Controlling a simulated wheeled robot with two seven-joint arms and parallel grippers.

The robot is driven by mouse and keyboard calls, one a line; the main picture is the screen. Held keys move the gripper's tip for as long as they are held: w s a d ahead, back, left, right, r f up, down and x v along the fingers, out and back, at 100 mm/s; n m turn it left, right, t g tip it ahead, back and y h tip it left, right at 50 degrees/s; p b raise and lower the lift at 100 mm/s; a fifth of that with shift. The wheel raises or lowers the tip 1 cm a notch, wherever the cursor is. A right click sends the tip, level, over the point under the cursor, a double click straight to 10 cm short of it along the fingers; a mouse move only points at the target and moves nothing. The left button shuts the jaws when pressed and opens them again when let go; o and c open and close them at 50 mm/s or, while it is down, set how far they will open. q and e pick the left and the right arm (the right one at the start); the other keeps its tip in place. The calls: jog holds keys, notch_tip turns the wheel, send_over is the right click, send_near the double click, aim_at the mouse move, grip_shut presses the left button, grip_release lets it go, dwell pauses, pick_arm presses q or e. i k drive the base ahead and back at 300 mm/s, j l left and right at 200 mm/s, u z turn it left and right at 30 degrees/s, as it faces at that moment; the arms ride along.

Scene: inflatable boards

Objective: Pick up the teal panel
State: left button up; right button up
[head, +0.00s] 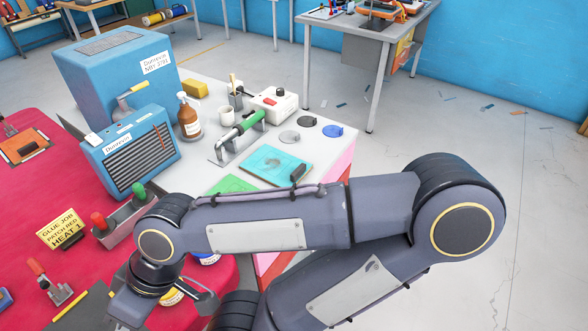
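The teal panel (268,161) lies flat on the white tabletop, near its right edge and beyond my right forearm. A small dark block (297,173) sits at its right end. My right arm comes in from the right and crosses in front of the panel without visibly touching it. My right gripper (168,306) is at the lower left, over the front of the red-covered area, well away from the panel. Its two fingers look spread, with nothing seen held between them. My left gripper is not in view.
A green panel (231,185) lies left of the teal one, partly behind my arm. A green-handled tool (240,137), a brown bottle (188,117) and a white box (274,103) stand behind. A blue heater (137,148) and tray (128,215) are left.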

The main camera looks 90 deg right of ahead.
aim_at(274, 167)
jog(key=z, duration=2.8)
